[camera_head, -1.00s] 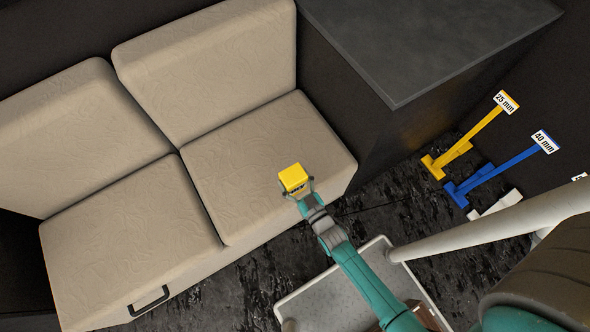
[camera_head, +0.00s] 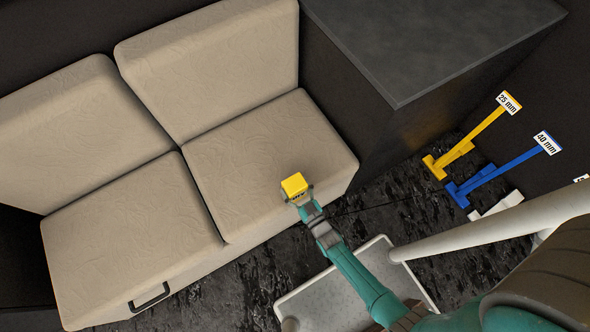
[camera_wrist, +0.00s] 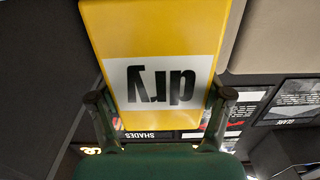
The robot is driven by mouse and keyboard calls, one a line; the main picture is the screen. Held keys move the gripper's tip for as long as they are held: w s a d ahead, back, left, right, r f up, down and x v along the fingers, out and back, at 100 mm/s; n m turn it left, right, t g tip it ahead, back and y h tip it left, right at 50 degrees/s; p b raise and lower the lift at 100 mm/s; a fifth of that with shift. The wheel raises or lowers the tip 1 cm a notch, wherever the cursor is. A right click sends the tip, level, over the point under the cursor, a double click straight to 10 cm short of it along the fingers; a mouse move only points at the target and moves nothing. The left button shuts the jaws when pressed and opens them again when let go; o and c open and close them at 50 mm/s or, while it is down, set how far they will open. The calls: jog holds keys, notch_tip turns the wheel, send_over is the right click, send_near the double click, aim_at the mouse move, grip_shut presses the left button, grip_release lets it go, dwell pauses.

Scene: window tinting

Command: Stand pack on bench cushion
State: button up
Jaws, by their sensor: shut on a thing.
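The yellow pack (camera_head: 294,184) is in my gripper (camera_head: 300,196), over the front part of the right seat cushion of the beige bench (camera_head: 240,150). In the wrist view the pack (camera_wrist: 155,40) fills the upper middle. Its white label reads "dry" upside down. My gripper's two fingers (camera_wrist: 160,115) press on its two sides. From the head view I cannot tell whether the pack's underside touches the cushion or hangs just above it. The pack's lower part is hidden by my gripper.
A dark cabinet (camera_head: 420,40) stands right of the bench. A yellow tool tagged 25 mm (camera_head: 480,130) and a blue tool tagged 40 mm (camera_head: 500,168) are at the right. A black handle (camera_head: 149,300) is on the bench front. The left seat cushion (camera_head: 130,240) is clear.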

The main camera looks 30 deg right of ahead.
jog(key=shift+f, duration=0.15)
jog(key=o, duration=1.2)
jog(key=shift+s, duration=0.3)
jog(key=s, duration=1.1)
jog(key=shift+s, duration=0.2)
jog(key=shift+r, duration=0.2)
